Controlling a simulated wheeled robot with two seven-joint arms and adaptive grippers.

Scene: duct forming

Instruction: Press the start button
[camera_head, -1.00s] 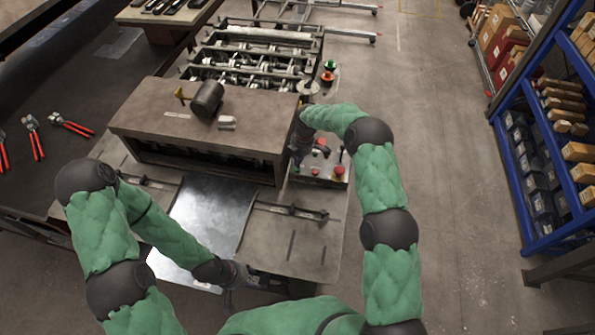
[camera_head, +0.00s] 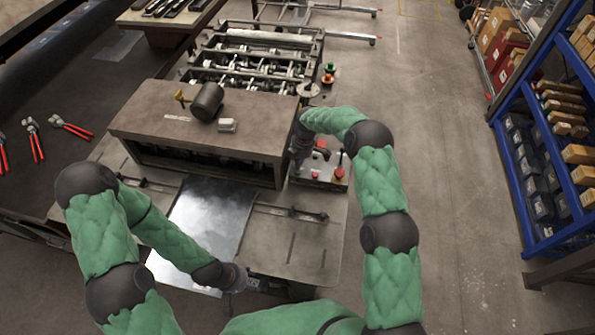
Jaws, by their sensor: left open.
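The control panel (camera_head: 325,180) stands on the right side of the machine, with red buttons (camera_head: 339,173) and a dark lever. I cannot tell which button is the start button; part of the panel is hidden behind my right gripper. My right gripper (camera_head: 297,163) points down over the panel's left part, close to the machine housing. Its fingers are too small and dark to read. My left gripper (camera_head: 262,284) is low at the table's front edge, below the metal sheet, open and away from the panel. The metal sheet (camera_head: 212,215) lies flat on the feed table.
A hammer (camera_head: 207,100) and a small light block (camera_head: 228,125) lie on the machine housing (camera_head: 150,115). Red-handled pliers (camera_head: 70,127) lie on the dark bench at left. A blue shelf (camera_head: 530,150) stands at right. The floor between is clear.

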